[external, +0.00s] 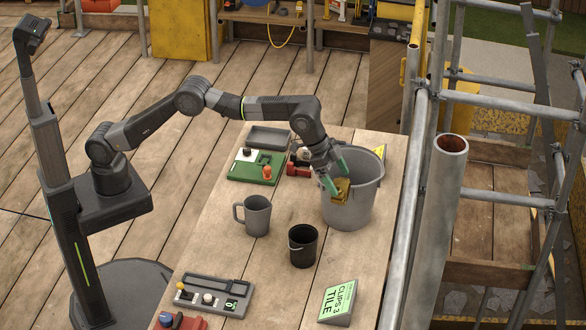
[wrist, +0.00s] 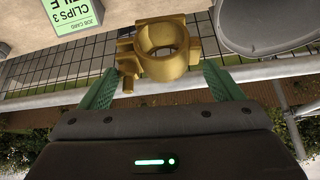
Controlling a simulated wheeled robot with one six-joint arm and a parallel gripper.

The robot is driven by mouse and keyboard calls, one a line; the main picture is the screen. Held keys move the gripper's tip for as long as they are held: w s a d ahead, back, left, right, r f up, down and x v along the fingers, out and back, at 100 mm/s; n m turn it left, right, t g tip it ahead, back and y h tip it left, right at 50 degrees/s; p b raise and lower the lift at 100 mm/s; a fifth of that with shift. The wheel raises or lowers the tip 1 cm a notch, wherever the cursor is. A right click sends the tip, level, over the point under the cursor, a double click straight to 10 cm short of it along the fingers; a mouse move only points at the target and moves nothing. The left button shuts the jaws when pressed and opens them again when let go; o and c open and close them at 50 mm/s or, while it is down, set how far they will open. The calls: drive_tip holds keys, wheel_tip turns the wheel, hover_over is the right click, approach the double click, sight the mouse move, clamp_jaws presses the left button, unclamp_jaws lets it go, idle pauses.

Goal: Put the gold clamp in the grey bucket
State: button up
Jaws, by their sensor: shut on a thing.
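The gold clamp (external: 342,190) is between the green fingertips of my gripper (external: 334,178), which is shut on it. In the wrist view the clamp (wrist: 160,50) shows its ring and side lugs between the fingers of my gripper (wrist: 160,85). The grey bucket (external: 348,214) stands upright at the right side of the table. In the external view the clamp overlaps the bucket's near left rim; I cannot tell its exact height over the rim. Part of the bucket (wrist: 268,22) shows at the top right of the wrist view, beside the clamp.
A grey mug (external: 257,216) and a black cup (external: 303,246) stand left of the bucket. A green tray (external: 243,168) with small items lies behind. A green-and-grey sign (external: 339,301) stands at the front. Scaffold poles (external: 411,190) run along the table's right edge.

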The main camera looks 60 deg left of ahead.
drive_tip(key=w+a+r+m+p, duration=0.2)
drive_tip(key=w+a, duration=0.6)
drive_tip(key=w, duration=0.2)
drive_tip(key=w+f, duration=0.1)
drive_tip(key=f, duration=0.6)
drive_tip(key=w+f+m+g+p, duration=0.1)
drive_tip(key=w+f, duration=0.1)
drive_tip(key=f, duration=0.6)
drive_tip(key=shift+w+a+f+m+g+h+p, duration=0.25)
drive_tip(key=shift+a+f+m+g+h+p, duration=0.05)
drive_tip(key=shift+a+h, duration=0.1)
drive_tip(key=shift+f, duration=0.1)
